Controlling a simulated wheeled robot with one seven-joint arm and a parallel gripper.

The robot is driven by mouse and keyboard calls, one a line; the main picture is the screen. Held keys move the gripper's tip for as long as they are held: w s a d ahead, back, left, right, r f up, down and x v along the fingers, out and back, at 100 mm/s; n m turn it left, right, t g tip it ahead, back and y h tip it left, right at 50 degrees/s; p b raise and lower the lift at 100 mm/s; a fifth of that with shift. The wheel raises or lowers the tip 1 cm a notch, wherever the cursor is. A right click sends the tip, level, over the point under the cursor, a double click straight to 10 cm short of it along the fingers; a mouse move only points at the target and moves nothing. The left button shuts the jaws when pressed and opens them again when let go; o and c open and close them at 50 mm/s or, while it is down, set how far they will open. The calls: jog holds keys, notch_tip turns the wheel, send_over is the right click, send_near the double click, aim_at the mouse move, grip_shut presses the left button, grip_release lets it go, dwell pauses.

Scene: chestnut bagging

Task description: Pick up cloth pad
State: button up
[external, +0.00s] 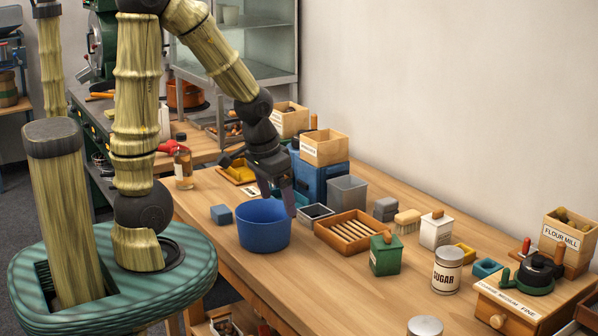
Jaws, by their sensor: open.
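No thing is plainly a cloth pad at this size. A grey, layered, folded-looking block (385,208) lies on the wooden table right of the slatted tray and could be it. A small blue block (221,214) left of the blue tub could also be cloth; I cannot tell. My gripper (277,195) points down with its fingers apart and nothing seen between them. It appears above or just behind the blue tub (263,236), between the two blocks; its exact height is unclear.
A slatted wooden tray (346,246), a grey metal bin (347,193), a green box (385,254), a brush (407,222), a white canister (436,231) and a sugar tin (447,270) crowd the table (320,290). A glass bottle (183,168) stands at the far left.

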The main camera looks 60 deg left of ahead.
jog(key=w+a+r+n+t+y+b, duration=0.1)
jog(key=w+a+r+t+y, duration=0.15)
jog(key=a, duration=0.55)
jog(key=w+a+r+t+y+b, duration=0.1)
jog(key=w+a, duration=0.3)
jog(key=a, duration=0.4)
jog(key=s+a+t+b, duration=0.2)
jog(key=a+t, duration=0.2)
jog(key=a, duration=1)
jog(key=s+a+m+t+h+b, duration=0.2)
jog(key=s+t, duration=0.5)
jog(key=s, duration=1.2)
notch_tip(320, 180, down, 19)
jog(key=n+h, duration=0.1)
jog(key=shift+d, duration=0.4)
jog(key=shift+w+h, duration=0.1)
jog(key=shift+h, duration=0.15)
